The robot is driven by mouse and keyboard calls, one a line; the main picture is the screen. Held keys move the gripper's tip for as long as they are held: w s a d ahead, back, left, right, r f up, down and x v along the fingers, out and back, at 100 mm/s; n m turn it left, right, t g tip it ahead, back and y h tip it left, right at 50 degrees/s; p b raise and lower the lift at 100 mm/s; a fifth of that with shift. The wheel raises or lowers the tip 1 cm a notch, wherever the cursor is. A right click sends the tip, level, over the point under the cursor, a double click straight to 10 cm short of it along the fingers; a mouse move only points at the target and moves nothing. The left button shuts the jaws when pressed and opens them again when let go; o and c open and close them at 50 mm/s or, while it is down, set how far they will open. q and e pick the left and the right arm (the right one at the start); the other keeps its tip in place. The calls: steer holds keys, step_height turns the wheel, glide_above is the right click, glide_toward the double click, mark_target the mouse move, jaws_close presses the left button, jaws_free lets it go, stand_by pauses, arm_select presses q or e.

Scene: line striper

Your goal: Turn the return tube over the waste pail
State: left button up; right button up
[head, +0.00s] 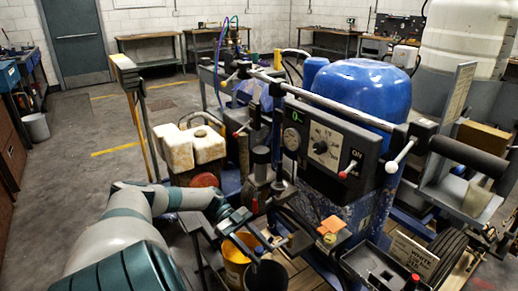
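The line striper (325,150) stands in the middle, with a blue tank, a dial panel and a front bar. My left arm comes in from the lower left. My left gripper (268,240) is at the striper's near left side, just above two pails. One pail is yellow (237,268) and the other is black (266,276); I cannot tell which is the waste pail. Dark rods and tubes crowd the gripper, so the return tube does not stand out and the finger gap is unclear. My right gripper is not in view.
A ridged black tray (385,268) and an orange pad (333,224) lie at the striper's near side. White blocky containers (190,147) and an upright board on a post (124,68) stand left. Open concrete floor (85,170) lies further left. Workbenches line the back wall.

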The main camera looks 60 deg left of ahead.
arm_select(q)
steer(key=shift+a, duration=0.1)
steer(key=shift+s+a+r, duration=0.1)
steer(key=shift+a+r, duration=0.05)
steer(key=shift+a, duration=0.25)
steer(key=b+v, duration=0.7)
steer(key=v, duration=0.9)
steer(key=shift+s+a, duration=0.15)
steer(key=shift+s, duration=0.05)
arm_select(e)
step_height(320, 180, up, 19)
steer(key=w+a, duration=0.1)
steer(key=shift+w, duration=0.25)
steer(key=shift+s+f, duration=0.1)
